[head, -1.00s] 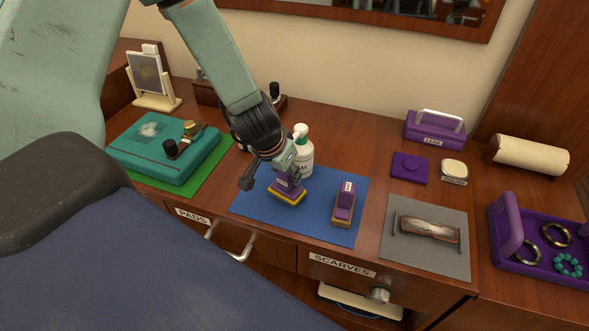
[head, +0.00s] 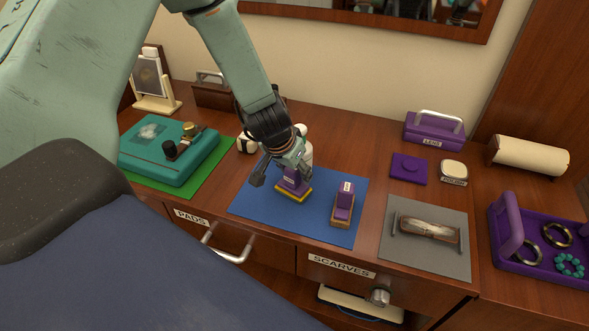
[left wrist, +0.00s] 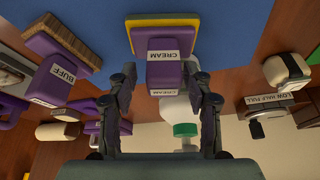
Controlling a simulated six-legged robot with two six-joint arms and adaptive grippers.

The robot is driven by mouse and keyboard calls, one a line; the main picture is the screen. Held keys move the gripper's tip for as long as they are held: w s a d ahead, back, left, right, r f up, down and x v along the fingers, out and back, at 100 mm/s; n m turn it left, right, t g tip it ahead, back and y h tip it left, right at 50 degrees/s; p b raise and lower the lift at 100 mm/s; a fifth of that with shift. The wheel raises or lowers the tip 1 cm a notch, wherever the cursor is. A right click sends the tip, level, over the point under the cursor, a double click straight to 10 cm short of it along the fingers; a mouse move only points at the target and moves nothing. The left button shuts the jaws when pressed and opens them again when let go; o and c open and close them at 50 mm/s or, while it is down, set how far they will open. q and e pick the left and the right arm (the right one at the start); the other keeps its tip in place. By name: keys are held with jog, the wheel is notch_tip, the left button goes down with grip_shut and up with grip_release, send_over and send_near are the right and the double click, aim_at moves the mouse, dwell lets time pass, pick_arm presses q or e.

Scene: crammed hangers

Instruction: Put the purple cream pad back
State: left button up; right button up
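The purple cream pad (head: 296,183) with a yellow underside sits on the blue mat (head: 252,203). In the left wrist view the cream pad (left wrist: 166,58) shows "CREAM" labels. My left gripper (head: 280,173) is low at the pad; in its wrist view the fingers (left wrist: 160,72) are spread on both sides of the handle, with gaps visible, so I see no firm hold. Whether a finger touches the base is unclear. The drawer labelled PADS (head: 192,218) is at the desk front and looks closed. My right gripper is not in view.
A purple buff pad (head: 344,203) stands right of the cream pad. A white bottle (left wrist: 175,109) is close behind the gripper. A teal case (head: 165,160) lies left on a green mat.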

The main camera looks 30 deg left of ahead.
aim_at(289, 195)
pick_arm(q)
jog(key=shift+a+f, duration=0.15)
jog(key=shift+a, duration=0.1)
jog(key=shift+d, duration=0.15)
jog(key=p+v, duration=0.5)
jog(key=v, duration=0.3)
jog(key=s+d+f+g, duration=0.1)
jog(key=s+f, duration=0.3)
jog(key=s, duration=0.5)
jog(key=s+d+f+g, duration=0.2)
jog(key=s+d+f, duration=0.2)
jog(key=s, duration=0.6)
jog(key=s+d+f+g, duration=0.1)
jog(key=s+d+f, duration=0.2)
jog(key=s, duration=0.6)
notch_tip(289, 195, down, 3)
jog(key=shift+s+r+n+g, duration=0.1)
jog(key=shift+s+n+g, duration=0.2)
jog(key=shift+s+n, duration=0.1)
jog(key=shift+w+d, duration=0.1)
jog(key=shift+w, duration=0.1)
